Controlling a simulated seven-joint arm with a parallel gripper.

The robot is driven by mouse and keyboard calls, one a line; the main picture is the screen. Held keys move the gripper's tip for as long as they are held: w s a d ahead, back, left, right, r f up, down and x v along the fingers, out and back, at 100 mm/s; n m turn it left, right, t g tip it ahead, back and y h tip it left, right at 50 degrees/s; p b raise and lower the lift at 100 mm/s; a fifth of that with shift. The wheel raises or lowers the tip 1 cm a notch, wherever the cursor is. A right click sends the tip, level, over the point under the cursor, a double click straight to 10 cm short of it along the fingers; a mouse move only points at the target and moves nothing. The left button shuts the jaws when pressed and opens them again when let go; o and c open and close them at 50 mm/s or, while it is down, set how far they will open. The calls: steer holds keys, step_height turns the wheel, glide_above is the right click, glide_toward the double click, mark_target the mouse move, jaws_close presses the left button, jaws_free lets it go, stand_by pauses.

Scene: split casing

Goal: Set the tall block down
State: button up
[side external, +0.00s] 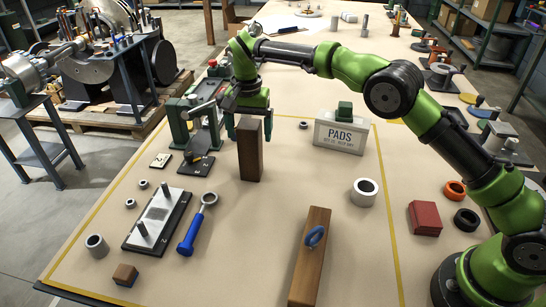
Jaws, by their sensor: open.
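The tall block (250,155) is dark brown wood and stands upright on the tan table, left of centre. My gripper (250,122) is over it, pointing down. The gripper's fingers are open, one to each side of the block's top end. From this view I cannot tell whether either finger touches the block. The block's base appears to rest on the table.
A PADS box (340,134) stands to the right of the block. A blue-handled tool (192,235), a two-post plate (157,220) and a long wooden beam (312,255) lie in front.

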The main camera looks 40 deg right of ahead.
step_height(320, 180, up, 5)
steer(key=shift+r, duration=0.2)
stand_by(0.3)
